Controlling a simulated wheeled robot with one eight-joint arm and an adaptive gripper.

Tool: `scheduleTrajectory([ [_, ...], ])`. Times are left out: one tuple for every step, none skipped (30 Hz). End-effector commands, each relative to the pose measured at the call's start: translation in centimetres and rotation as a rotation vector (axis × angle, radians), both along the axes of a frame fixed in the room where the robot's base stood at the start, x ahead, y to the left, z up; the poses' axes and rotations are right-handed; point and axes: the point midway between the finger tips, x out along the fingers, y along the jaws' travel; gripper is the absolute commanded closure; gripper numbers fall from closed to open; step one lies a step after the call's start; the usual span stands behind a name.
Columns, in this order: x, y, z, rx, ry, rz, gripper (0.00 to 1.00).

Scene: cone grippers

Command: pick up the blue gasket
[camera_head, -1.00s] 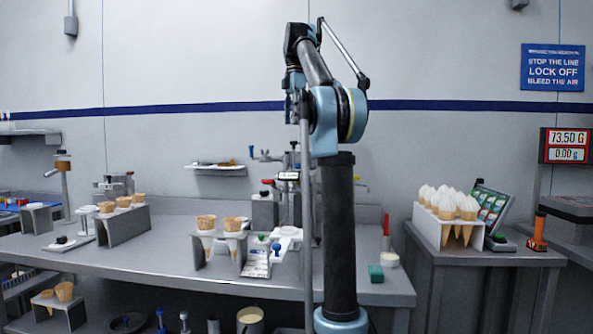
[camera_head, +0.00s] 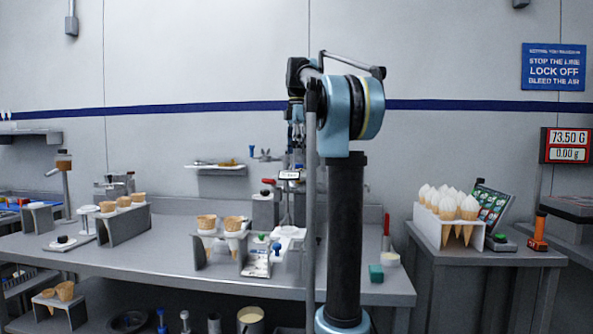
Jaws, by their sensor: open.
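I cannot pick out a blue gasket for certain. A small blue-topped piece (camera_head: 276,246) stands near the front middle of the bench, beside a green-topped one (camera_head: 261,239); it is too small to tell what it is. My gripper (camera_head: 297,140) hangs pointing down in the air above the back of the bench, partly hidden by my arm. It is open, and I see nothing held in it.
The steel bench (camera_head: 160,255) carries a cone holder (camera_head: 219,258), another cone holder (camera_head: 124,226) and a dispenser (camera_head: 265,208). A green block (camera_head: 376,273) and a white cup (camera_head: 390,258) sit at the right. A rack of filled cones (camera_head: 433,229) stands on the right table.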

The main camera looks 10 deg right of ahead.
Motion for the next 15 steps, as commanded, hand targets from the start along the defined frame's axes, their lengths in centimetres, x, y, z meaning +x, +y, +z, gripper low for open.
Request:
scheduleTrajectory([
  [0.0, 0.1, -0.5, 0.0, 0.0, 0.001, 0.47],
  [0.0, 0.2, -0.9, 0.0, 0.0, 0.001, 0.47],
  [0.0, 0.3, -1.5, 0.0, 0.0, 0.001, 0.47],
  [0.0, 0.4, -1.9, 0.0, 0.0, 0.001, 0.47],
  [0.0, 0.4, -2.3, 0.0, 0.0, 0.002, 0.47],
  [0.0, 0.5, -2.9, 0.0, 0.0, 0.001, 0.47],
  [0.0, 0.5, -3.2, 0.0, 0.0, 0.001, 0.47],
  [0.0, 0.5, -3.5, 0.0, 0.0, 0.001, 0.47],
  [0.0, 0.5, -3.9, 0.0, 0.0, 0.001, 0.47],
  [0.0, 0.5, -4.1, 0.0, 0.0, 0.001, 0.47],
  [0.0, 0.5, -4.3, 0.0, 0.0, 0.001, 0.47],
  [0.0, 0.5, -4.5, 0.0, 0.0, 0.001, 0.47],
  [0.0, 0.5, -4.6, 0.0, 0.0, 0.001, 0.47],
  [0.0, 0.5, -4.6, 0.0, 0.0, 0.001, 0.47],
  [0.0, 0.5, -4.6, 0.0, 0.0, 0.001, 0.47],
])
